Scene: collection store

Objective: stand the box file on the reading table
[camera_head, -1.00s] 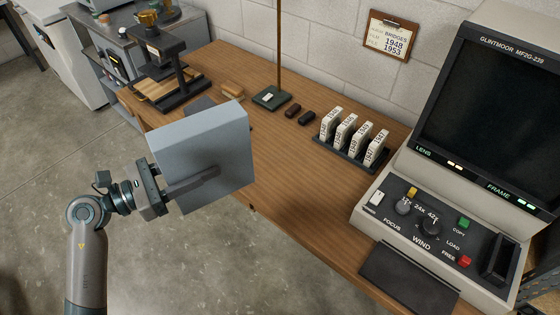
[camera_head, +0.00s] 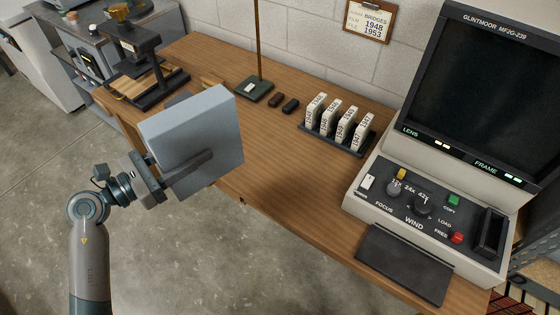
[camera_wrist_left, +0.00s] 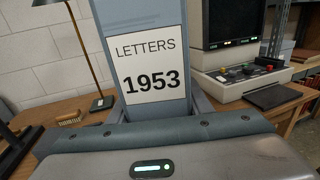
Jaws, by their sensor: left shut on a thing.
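The box file (camera_head: 200,130) is grey-blue and is held upright, slightly tilted, over the near left edge of the wooden reading table (camera_head: 265,150). My left gripper (camera_head: 190,172) is shut on the box file, with a finger along its broad side. In the left wrist view the box file's spine (camera_wrist_left: 148,50) shows a white label reading LETTERS 1953. Its lower end is hidden behind my gripper there. My right gripper is not in view.
A microfilm reader (camera_head: 425,200) stands at the right, with a dark pad before it. A rack of labelled boxes (camera_head: 335,138), two small dark objects and a lamp base (camera_head: 255,91) stand along the back. A black press (camera_head: 140,70) is at the left end. The middle front is bare.

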